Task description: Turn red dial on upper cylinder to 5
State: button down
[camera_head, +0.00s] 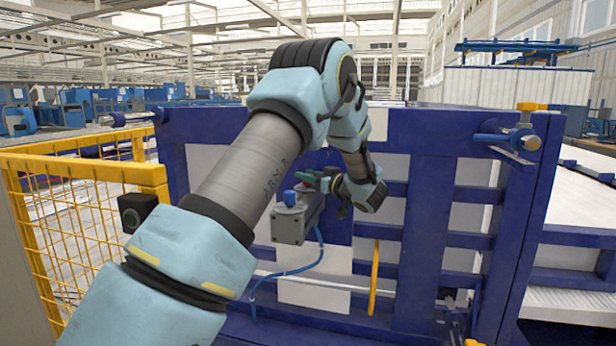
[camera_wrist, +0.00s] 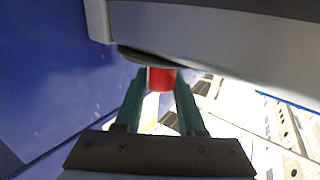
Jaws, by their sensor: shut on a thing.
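The red dial (camera_wrist: 161,79) shows in the wrist view between the two green fingers of my gripper (camera_wrist: 160,88), which are shut on it. The dial sits against a grey body, the upper cylinder (camera_wrist: 230,40). In the head view the grey cylinder (camera_head: 292,222) is mounted on the blue frame, with a blue knob on its near end. My gripper (camera_head: 318,182) reaches its upper far part from the right. The dial is mostly hidden there, with only a little red showing by the fingers. No number on the dial can be read.
The blue frame (camera_head: 420,200) with crossbars stands behind the cylinder. A blue hose (camera_head: 290,273) hangs below it. A yellow vertical handle (camera_head: 374,278) is to the lower right. A yellow mesh fence (camera_head: 80,215) stands at the left.

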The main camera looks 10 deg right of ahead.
jog(key=shift+f, duration=0.1)
jog(key=m+t+h+b, duration=0.1)
jog(key=m+h+b, duration=0.1)
jog(key=h, duration=0.1)
jog(key=m+h+b, duration=0.2)
jog(key=h+b, duration=0.1)
jog(key=shift+a+f+t+h+b, duration=0.1)
jog(key=shift+f+t+h+b, duration=0.05)
jog(key=shift+t+h+b, duration=0.2)
jog(key=shift+m+h+b, duration=1)
jog(key=shift+h+b, duration=0.05)
jog(key=shift+h, duration=0.1)
jog(key=shift+r, duration=0.2)
jog(key=c, duration=0.5)
grip_release()
jog(key=s+b, duration=0.2)
jog(key=s, duration=0.9)
jog(key=shift+a+b, duration=0.3)
jog(key=shift+b, duration=0.1)
